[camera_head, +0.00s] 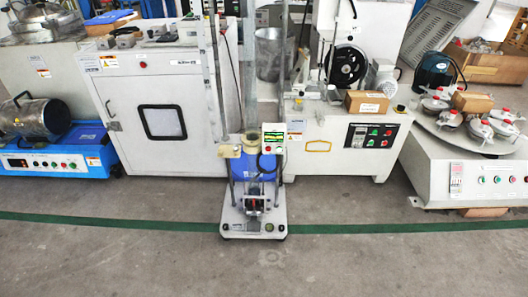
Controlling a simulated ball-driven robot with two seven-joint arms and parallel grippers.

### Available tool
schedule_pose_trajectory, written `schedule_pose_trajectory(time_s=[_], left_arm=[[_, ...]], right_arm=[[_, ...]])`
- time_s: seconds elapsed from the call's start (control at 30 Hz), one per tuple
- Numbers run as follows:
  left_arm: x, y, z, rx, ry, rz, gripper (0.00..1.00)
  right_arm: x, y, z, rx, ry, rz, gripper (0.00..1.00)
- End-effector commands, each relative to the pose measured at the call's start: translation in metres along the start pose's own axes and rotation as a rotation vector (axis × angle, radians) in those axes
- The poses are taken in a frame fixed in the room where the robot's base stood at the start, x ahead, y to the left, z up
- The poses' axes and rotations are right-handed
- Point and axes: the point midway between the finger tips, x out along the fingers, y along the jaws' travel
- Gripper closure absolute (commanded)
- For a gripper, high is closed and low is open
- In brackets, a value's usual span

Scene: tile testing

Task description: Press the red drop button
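Neither of my grippers shows in the head view. A small floor-standing tester (253,222) with a blue tank and upright posts stands ahead at the centre. A white control box (273,138) with a green panel and small red marks is mounted on its upper right. The white machine behind to the right has a black control panel (370,136) with small red and green buttons. Which red spot is the drop button is too small to tell.
A white cabinet (140,150) with a dark window stands left of centre, beside a blue machine (60,163) with a drum. A round-topped machine (470,180) with a row of buttons stands at right. The grey floor (265,265) in front is clear, crossed by a green line (100,222).

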Motion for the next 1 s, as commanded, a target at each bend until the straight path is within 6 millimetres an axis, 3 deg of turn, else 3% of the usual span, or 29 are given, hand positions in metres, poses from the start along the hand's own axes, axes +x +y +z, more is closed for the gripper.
schedule_pose_trajectory(time_s=[0.47, 0.5, 0.63, 1.0], left_arm=[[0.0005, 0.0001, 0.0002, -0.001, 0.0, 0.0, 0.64], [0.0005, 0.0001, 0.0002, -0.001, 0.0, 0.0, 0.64], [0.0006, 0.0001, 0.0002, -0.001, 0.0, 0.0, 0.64], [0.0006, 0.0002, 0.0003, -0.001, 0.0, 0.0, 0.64]], right_arm=[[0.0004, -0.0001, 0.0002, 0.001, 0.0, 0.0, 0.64], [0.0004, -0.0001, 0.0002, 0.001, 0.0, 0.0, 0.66], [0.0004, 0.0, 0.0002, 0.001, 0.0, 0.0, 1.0], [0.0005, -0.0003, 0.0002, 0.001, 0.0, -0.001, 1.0]])
